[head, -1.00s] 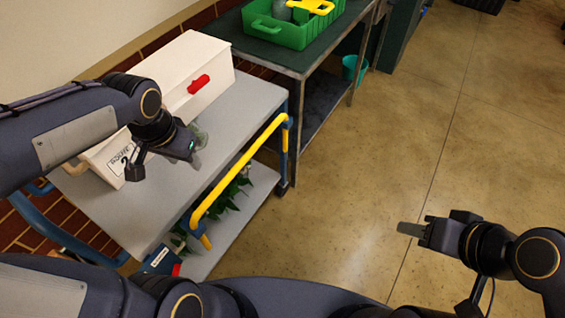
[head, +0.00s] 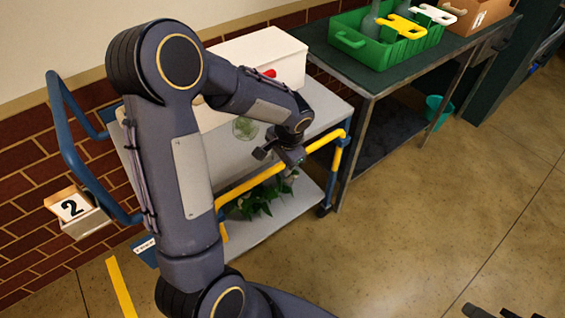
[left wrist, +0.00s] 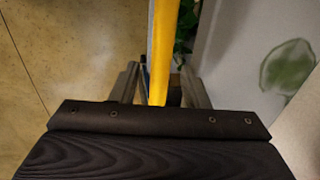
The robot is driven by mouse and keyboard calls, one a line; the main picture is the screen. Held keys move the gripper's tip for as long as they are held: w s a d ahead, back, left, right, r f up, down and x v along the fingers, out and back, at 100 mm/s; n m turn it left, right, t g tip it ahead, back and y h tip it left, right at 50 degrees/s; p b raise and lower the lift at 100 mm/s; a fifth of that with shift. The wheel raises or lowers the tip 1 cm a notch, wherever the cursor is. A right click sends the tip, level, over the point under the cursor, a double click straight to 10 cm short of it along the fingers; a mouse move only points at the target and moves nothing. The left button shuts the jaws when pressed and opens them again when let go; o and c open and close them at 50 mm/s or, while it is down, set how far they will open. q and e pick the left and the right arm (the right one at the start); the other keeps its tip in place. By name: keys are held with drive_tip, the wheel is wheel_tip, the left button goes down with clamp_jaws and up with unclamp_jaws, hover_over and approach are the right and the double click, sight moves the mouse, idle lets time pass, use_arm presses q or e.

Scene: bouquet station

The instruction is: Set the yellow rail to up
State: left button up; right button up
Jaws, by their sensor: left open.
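The yellow rail (head: 240,188) runs along the near side of the grey cart (head: 322,105), close to tabletop level, with bent ends. My left arm hides part of it in the head view. My left gripper (head: 291,172) is at the rail, nearer its far end, pointing down. In the left wrist view the rail (left wrist: 165,40) passes between the two fingers of the left gripper (left wrist: 161,72), which are open with gaps beside the rail. Dark parts at the bottom right edge of the head view seem to be my right gripper (head: 490,312); its fingers do not show clearly.
A white box (head: 265,52) with a red handle and a translucent green item (head: 244,128) are on the cart. Green plants (head: 262,197) lie on its lower shelf. A dark table (head: 375,80) holds a green crate (head: 347,42). The floor at right is clear.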

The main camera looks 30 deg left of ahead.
use_arm(q)
drive_tip(key=shift+f, duration=0.2)
drive_tip(key=shift+c, duration=0.2)
clamp_jaws()
wheel_tip(320, 180, up, 14)
drive_tip(key=p, duration=0.8)
drive_tip(key=shift+w+a+f+p, duration=0.15)
drive_tip(key=shift+w+f+p, duration=0.05)
drive_tip(key=shift+p, duration=0.2)
